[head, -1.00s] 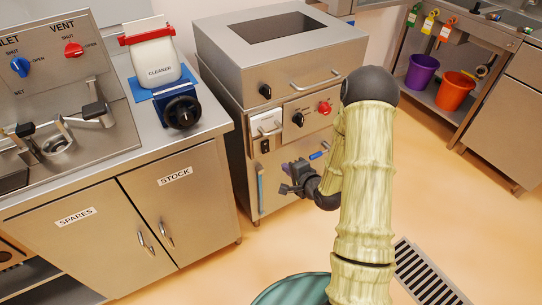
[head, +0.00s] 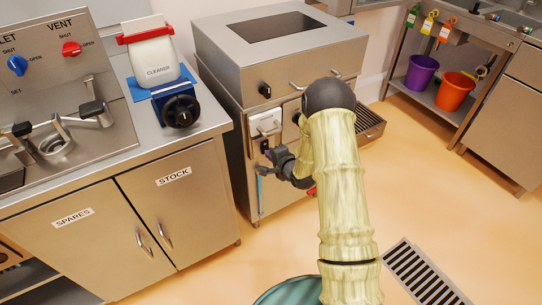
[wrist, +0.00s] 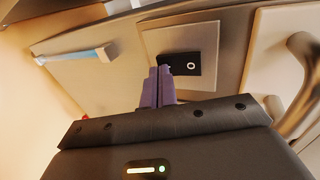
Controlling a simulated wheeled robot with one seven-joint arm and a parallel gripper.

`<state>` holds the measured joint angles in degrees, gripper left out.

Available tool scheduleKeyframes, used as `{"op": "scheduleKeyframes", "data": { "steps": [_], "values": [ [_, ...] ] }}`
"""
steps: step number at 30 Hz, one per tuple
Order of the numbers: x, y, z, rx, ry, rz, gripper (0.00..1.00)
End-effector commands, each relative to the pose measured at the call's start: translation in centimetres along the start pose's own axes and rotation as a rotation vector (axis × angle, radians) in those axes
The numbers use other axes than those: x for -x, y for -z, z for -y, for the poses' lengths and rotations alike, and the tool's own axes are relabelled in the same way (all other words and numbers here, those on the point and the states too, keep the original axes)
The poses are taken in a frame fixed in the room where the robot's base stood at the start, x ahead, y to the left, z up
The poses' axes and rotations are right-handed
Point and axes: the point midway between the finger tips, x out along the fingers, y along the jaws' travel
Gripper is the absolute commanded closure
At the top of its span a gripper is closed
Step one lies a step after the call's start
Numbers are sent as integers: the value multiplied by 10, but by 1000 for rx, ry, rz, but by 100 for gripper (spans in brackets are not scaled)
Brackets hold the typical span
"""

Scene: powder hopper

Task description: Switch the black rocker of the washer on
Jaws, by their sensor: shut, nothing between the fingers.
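The washer (head: 235,92) is the steel cabinet with a dark-windowed lid. Its black rocker (wrist: 194,66) sits in a pale square plate in the wrist view, with a white "O" mark on its right part. My gripper (wrist: 159,72) is shut, its purple fingers together and empty. The fingertips overlap the rocker's left part and hide it; I cannot tell whether they touch it or which way it is tilted. In the head view my gripper (head: 266,160) is at the washer's front, just below the pale switch panel. The rocker is mostly hidden there.
A pale blue bar handle (wrist: 75,55) is left of the rocker plate. A curved handle (wrist: 303,75) stands out close on the right. A floor grate (head: 425,275) lies at lower right.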

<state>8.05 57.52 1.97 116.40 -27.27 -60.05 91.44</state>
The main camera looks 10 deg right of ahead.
Motion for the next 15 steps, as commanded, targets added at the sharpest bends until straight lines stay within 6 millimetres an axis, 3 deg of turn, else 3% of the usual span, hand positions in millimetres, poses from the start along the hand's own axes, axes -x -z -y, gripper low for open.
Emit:
{"op": "scheduleKeyframes", "data": {
  "steps": [15],
  "values": [
    [-4,1,0,0,48,0,100]
  ]
}}
